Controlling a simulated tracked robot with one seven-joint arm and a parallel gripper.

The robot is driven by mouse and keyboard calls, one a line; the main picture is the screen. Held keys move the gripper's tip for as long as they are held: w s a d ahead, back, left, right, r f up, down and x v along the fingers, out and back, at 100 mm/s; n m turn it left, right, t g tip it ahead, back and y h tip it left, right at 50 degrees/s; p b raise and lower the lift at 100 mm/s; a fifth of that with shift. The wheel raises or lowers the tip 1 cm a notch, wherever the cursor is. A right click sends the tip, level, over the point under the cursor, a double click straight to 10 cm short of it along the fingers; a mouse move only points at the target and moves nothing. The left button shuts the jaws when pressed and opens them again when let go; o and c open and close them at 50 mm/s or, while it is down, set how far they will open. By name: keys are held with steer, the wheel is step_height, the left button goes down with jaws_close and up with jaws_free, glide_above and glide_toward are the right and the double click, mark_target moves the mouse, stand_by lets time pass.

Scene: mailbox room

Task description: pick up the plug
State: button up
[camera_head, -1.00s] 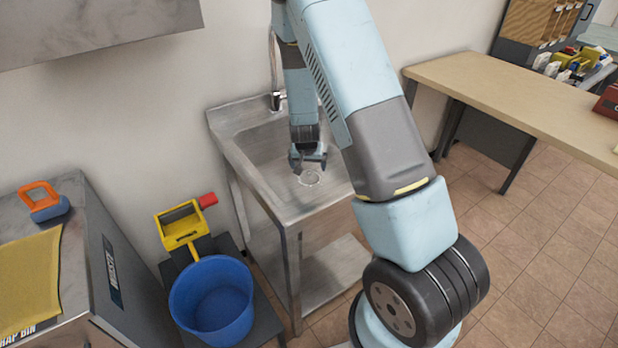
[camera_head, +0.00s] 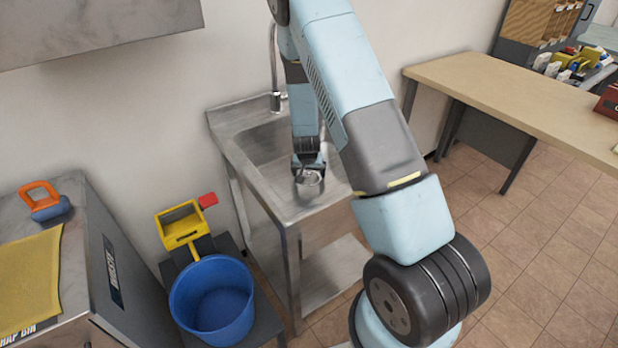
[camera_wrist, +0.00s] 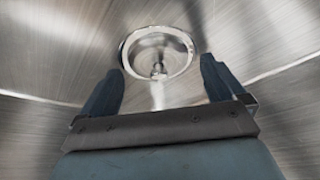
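The plug (camera_wrist: 158,52) is a round, shiny metal piece with a small knob at its centre, sitting in the sink basin floor. In the head view the plug (camera_head: 311,181) is partly covered by my gripper (camera_head: 309,176), which points down into the basin. In the wrist view my gripper (camera_wrist: 160,66) is open, with one dark blue finger on each side of the plug's lower part. Nothing is held between the fingers. The exact height of the fingertips over the plug is hard to tell.
The steel sink (camera_head: 236,152) has raised basin walls around my gripper, and a tall faucet (camera_head: 275,70) stands at its back. A blue bucket (camera_head: 212,300) and a yellow tool (camera_head: 181,225) are to the left. A wooden table (camera_head: 510,100) is at the right.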

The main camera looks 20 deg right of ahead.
steer(key=c, duration=1)
steer(key=shift+r, duration=0.1)
